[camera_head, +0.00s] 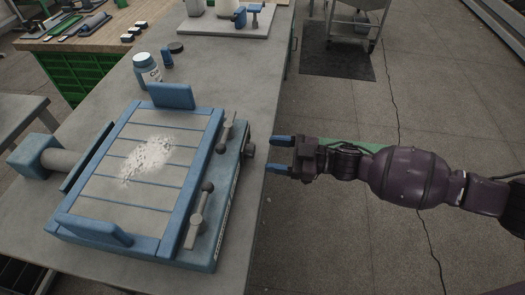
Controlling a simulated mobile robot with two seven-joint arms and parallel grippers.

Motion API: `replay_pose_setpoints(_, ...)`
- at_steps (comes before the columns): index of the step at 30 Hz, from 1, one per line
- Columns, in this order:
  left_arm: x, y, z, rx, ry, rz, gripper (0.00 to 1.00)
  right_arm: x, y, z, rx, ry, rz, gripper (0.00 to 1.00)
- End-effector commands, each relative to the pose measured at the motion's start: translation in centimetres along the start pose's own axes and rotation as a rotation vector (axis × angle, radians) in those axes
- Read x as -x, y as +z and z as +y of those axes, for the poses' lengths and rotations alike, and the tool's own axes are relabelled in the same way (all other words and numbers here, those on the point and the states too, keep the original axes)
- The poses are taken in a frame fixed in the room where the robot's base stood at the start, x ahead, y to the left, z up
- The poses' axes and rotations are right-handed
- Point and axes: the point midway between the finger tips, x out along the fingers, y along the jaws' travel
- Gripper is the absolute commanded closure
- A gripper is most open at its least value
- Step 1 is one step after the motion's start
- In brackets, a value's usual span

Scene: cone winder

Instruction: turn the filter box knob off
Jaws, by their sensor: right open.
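A blue-framed box (180,255), which looks like the filter box, lies on the grey table with white powder on its slatted top. A small dark knob (249,149) sticks out of its right side. Two levers with ball ends, an upper one (227,130) and a lower one (198,218), sit along the right edge of its top. My right gripper (278,155) comes in from the right, with its blue-tipped fingers open and empty. Its fingers point at the knob, with a small gap between. Any mark showing the knob's setting is too small to read. My left gripper is not in view.
The grey table (105,92) ends just left of my right gripper, with open floor (330,230) beyond. A metal cart (352,25) stands at the back right.

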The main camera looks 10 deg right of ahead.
Motion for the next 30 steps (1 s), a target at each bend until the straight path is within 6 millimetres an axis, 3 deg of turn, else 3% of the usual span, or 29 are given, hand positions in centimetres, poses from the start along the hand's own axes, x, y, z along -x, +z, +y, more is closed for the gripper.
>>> replay_pose_setpoints(6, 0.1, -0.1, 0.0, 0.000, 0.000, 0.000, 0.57, 4.0, -0.1, 0.0, 0.001, 0.001, -0.002, 0.39)
replay_pose_setpoints(12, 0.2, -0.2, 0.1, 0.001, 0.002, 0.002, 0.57, 6.0, -0.1, 0.0, 0.000, 0.000, 0.001, 0.39)
replay_pose_setpoints(25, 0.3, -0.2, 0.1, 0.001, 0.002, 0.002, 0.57, 6.6, -0.1, 0.0, 0.001, 0.000, 0.001, 0.39)
replay_pose_setpoints(30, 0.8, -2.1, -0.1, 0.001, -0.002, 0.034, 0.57, 6.3, -2.4, 1.0, 0.033, -0.008, 0.004, 0.39)
